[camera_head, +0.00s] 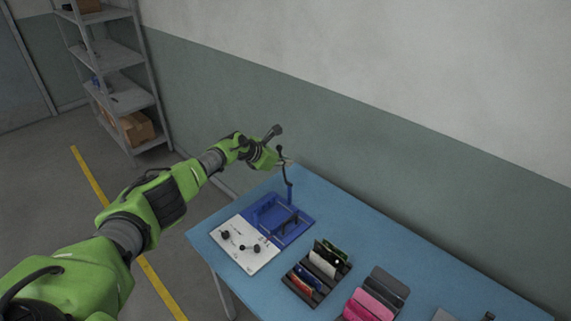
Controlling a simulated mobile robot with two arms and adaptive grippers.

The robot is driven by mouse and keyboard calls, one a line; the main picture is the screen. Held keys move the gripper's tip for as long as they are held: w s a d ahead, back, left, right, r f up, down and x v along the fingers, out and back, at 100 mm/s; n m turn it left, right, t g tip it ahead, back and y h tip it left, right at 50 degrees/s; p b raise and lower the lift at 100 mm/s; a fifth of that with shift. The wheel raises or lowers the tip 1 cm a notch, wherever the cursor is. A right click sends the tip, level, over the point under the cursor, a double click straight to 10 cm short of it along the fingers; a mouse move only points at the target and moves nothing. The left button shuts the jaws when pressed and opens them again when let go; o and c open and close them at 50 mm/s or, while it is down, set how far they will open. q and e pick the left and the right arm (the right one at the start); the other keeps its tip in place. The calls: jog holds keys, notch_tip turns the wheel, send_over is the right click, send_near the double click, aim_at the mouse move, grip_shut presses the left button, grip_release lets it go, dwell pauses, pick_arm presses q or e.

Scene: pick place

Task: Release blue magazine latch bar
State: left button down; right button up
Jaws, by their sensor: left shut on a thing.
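My left gripper (284,163), small in the head view, is at the far left end of the table, above the blue magazine (298,233). It is shut on the upper part of a thin upright bar, dark above and blue below, which I take for the latch bar (289,193). The bar stands up from the back of the magazine, slightly tilted. Its exact contact with the fingers is too small to make out. The magazine lies on the table as a shallow blue tray with a dark piece across it. My right gripper is out of view.
A white plate (238,260) with several black knobs adjoins the magazine. A dark rack (305,292) of coloured pieces and a pink-and-black set (372,303) stand to the right on the blue table (420,252). The wall runs close behind. A shelf (118,61) stands back left.

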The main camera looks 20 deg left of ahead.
pick_arm(q)
jog(key=shift+w+d+f+g+b, duration=0.15)
jog(key=shift+d+f+g+b, duration=0.3)
jog(key=shift+b, duration=0.4)
dwell(1.1)
jog(key=c, duration=2.2)
grip_release()
jog(key=shift+a+r, duration=0.1)
jog(key=shift+w+r, duration=0.1)
jog(key=shift+w, duration=0.2)
jog(key=shift+s+a+r, duration=0.4)
jog(key=shift+a+r, duration=0.05)
jog(key=shift+r, duration=0.25)
jog(key=shift+s+a+r, duration=0.1)
jog(key=shift+s+r, duration=0.3)
jog(key=shift+s, duration=0.2)
jog(key=v, duration=0.8)
jog(key=shift+s+r, duration=0.25)
jog(key=shift+s, duration=0.15)
